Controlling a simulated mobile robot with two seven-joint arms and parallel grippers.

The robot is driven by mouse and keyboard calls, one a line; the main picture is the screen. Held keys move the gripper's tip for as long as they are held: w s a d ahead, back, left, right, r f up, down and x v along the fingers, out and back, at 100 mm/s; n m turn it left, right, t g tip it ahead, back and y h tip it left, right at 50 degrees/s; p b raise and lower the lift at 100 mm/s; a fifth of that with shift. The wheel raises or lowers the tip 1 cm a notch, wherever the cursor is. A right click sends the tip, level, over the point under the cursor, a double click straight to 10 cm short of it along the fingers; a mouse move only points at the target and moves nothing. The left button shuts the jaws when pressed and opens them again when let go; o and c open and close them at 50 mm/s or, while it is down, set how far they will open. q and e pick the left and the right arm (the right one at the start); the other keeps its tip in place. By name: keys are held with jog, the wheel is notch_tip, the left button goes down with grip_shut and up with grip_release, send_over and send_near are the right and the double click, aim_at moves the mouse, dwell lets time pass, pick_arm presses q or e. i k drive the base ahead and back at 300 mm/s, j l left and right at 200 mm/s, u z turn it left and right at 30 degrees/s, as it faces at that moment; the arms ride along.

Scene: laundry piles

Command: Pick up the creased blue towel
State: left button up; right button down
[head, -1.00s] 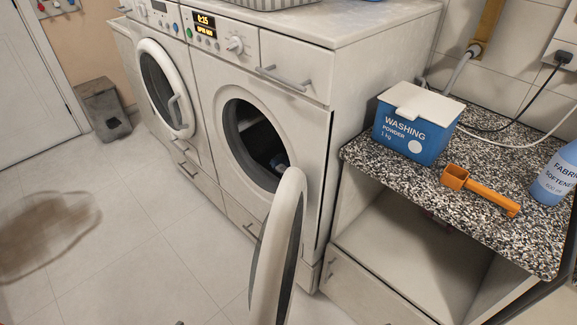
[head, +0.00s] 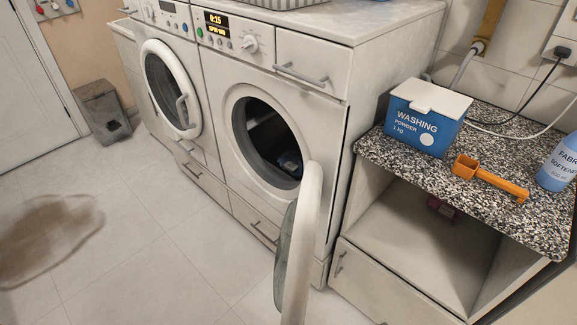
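No creased blue towel can be clearly made out. A small blue patch (head: 289,163) shows inside the dark drum of the right-hand machine (head: 235,88), low at the right of the opening; it is too small to tell what it is. That machine's round door (head: 308,220) stands open and swings out toward me. Neither of my grippers is in view.
A second machine (head: 150,42) stands at left with its door near its front. A counter (head: 385,150) at right holds a washing powder box (head: 428,120), an orange scoop (head: 490,178) and a softener bottle (head: 558,168). A grey bin (head: 100,108) stands behind.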

aim_at(292, 160)
jog(key=j+z, duration=0.25)
jog(key=k+j+z, duration=0.1)
jog(key=j+z, duration=0.15)
jog(key=j, duration=0.2)
jog(key=i+j+z, duration=0.1)
jog(key=j+z, duration=1.75)
jog(key=j, duration=1)
jog(key=i+j+u, duration=0.15)
jog(key=j+u, duration=0.3)
